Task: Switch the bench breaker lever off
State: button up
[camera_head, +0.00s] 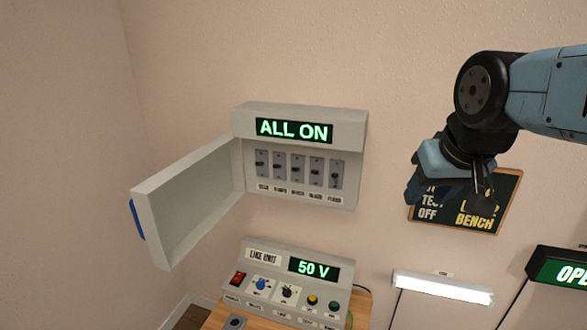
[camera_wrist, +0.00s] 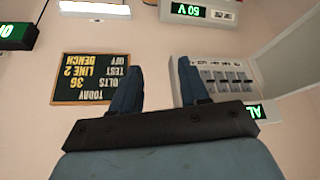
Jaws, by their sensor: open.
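The breaker box (camera_head: 350,128) hangs on the wall in the head view, its door (camera_head: 195,195) swung open to the left. Its display (camera_head: 294,130) reads ALL ON. Below is a row of several small levers; the middle one (camera_head: 297,169) seems to be labelled BENCH, though the labels are tiny. My gripper (camera_head: 450,190) is open and empty, to the right of the box and apart from it. In the wrist view, which is upside down, my gripper (camera_wrist: 158,68) shows two spread fingers. The right finger partly overlaps the box (camera_wrist: 217,66) there.
A chalkboard (camera_head: 508,190) behind my gripper includes the words OFF and BENCH. Below the box, a line unit (camera_head: 262,257) showing 50 V stands on a wooden bench (camera_head: 218,317). A lit lamp (camera_head: 443,287) and a green sign (camera_head: 560,270) are at lower right.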

jog(key=w+d+f+n+g+h, duration=0.1)
jog(key=w+f+n+g+h, duration=0.2)
jog(key=w+f+n+h, duration=0.35)
jog(key=n+t, duration=1.4)
jog(key=n, duration=1.2)
send_near(294, 169)
jog(key=shift+m, duration=0.25)
jog(key=x, duration=0.9)
